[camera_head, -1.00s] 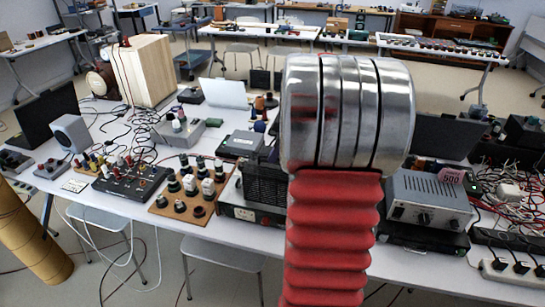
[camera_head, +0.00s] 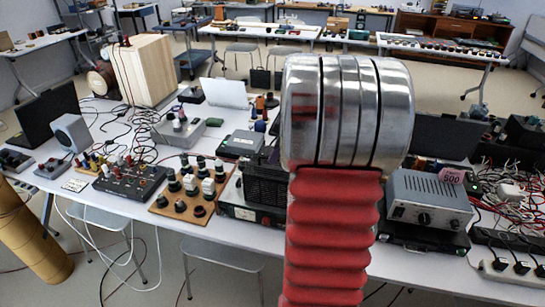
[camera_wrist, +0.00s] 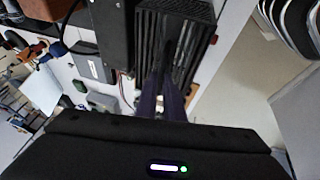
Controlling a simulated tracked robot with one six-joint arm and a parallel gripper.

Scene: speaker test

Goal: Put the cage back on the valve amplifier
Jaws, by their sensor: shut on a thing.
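The cage (camera_wrist: 190,62) is a black, ribbed, box-shaped cover, seen close up in the wrist view. My gripper (camera_wrist: 168,65) is shut on it, with its dark fingers at the cage's wall. In the head view the black cage (camera_head: 264,187) shows just left of my arm, which hides its right part and my gripper. The valve amplifier (camera_head: 240,212), with a pale front panel, is at the table's front edge, directly below the cage. I cannot tell whether the cage rests fully on it or is slightly raised.
A wooden board with valves (camera_head: 190,190) stands close left of the amplifier. A grey box (camera_head: 242,143) lies behind it. A grey metal unit (camera_head: 430,198) and tangled cables are to the right of my arm. The table's front edge is close.

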